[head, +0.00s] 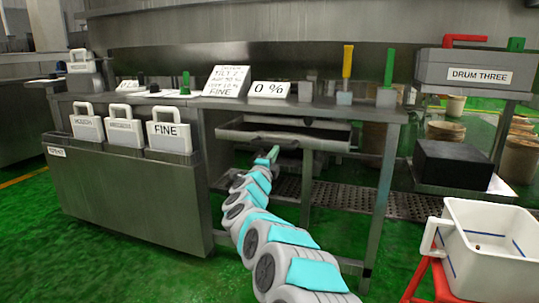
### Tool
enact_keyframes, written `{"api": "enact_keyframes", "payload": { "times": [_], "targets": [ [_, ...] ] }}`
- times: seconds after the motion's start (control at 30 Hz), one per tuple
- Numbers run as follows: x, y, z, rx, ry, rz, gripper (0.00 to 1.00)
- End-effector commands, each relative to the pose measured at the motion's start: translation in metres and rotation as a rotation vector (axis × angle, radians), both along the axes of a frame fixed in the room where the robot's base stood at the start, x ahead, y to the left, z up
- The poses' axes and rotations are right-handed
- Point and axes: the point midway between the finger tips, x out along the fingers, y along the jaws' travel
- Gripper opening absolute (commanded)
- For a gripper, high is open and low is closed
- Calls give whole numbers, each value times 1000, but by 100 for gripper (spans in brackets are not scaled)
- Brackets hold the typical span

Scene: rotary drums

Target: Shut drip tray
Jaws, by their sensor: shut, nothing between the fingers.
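The drip tray (283,140) is a shallow metal tray under the steel worktop, at the middle of the head view. Its dark inside shows above its front edge, so it stands at least partly out. My gripper (270,154) is shut and empty. I cannot tell whether the fingers touch the tray. My arm hides part of the space under the tray.
The steel worktop (225,103) holds signs and coloured-handled tools. A perforated shelf (345,196) lies low behind my arm. A white bin (490,255) on a red stand is at right.

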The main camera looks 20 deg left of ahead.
Motion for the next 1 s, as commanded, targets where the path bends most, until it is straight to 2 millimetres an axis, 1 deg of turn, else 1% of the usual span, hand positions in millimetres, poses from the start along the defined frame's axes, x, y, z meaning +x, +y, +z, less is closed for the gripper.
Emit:
{"api": "enact_keyframes", "payload": {
  "times": [0.03,0.2,0.5,0.8,1.0],
  "targets": [
    [9,-1,4,-3,-3,-3,0],
    [34,-1,5,-2,-3,-4,0],
    [68,1,4,-3,0,-3,0],
    [84,2,2,-1,-2,-1,0],
    [87,2,3,0,-2,1,0]
  ]
}}
